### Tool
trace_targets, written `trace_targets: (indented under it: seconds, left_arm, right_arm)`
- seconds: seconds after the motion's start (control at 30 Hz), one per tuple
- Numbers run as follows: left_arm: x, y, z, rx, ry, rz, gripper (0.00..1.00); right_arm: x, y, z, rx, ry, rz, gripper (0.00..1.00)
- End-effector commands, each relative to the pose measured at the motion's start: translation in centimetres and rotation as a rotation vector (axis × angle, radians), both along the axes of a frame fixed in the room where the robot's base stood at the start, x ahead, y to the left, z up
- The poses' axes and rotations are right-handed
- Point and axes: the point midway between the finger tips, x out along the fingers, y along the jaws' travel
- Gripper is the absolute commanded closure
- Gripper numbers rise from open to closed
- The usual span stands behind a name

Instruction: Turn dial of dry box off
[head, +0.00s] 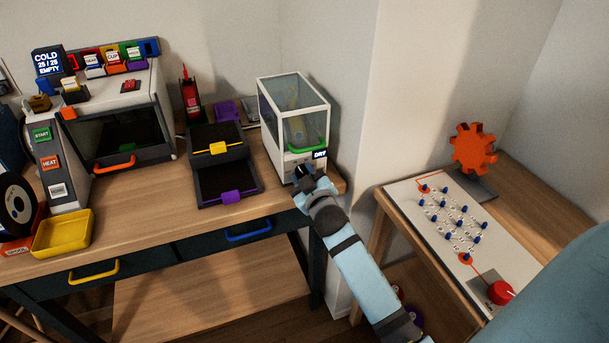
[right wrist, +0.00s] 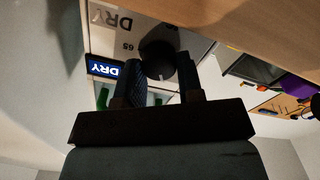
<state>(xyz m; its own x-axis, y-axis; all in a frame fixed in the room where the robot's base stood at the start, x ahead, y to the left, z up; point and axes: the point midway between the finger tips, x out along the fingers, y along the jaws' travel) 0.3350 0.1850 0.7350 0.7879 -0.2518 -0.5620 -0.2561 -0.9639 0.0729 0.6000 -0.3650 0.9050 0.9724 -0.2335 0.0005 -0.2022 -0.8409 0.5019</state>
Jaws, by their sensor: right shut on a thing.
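The dry box (head: 293,105) is a white-framed case with clear walls and a green handle, standing at the right end of the wooden bench in the head view. Its small display reads DRY (right wrist: 103,68), and a "65" mark shows beside the dial in the right wrist view. The dark round dial (right wrist: 158,58) sits low on the front panel. My right gripper (right wrist: 160,72) is shut on the dial, one finger on each side. In the head view my right gripper (head: 304,177) covers the dial at the lower front of the box. My left gripper is not in view.
Black trays (head: 226,184) with yellow and purple handles stand left of the dry box. A printer-like machine (head: 118,120) and a yellow bin (head: 63,233) are further left. A side table (head: 540,200) with a peg board is at right.

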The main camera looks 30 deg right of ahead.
Motion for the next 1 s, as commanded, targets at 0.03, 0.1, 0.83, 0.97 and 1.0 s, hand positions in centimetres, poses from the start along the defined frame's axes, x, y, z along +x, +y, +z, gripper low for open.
trace_targets:
  seconds: [0.03,0.1,0.83,0.97,1.0]
  left_arm:
    - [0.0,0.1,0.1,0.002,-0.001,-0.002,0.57]
    - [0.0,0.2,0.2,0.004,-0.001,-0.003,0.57]
    - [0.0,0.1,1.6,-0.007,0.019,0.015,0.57]
    - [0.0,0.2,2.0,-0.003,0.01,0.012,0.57]
    - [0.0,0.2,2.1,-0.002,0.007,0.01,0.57]
  right_arm:
    - [0.0,0.0,0.0,-0.006,0.001,0.0,0.89]
    - [0.0,0.0,0.1,-0.019,0.005,0.0,0.89]
    - [0.1,0.0,0.1,-0.566,0.135,-0.001,0.89]
    - [0.1,0.0,0.1,-0.681,0.162,-0.002,0.89]
    - [0.1,0.0,0.1,-0.715,0.17,-0.002,0.89]
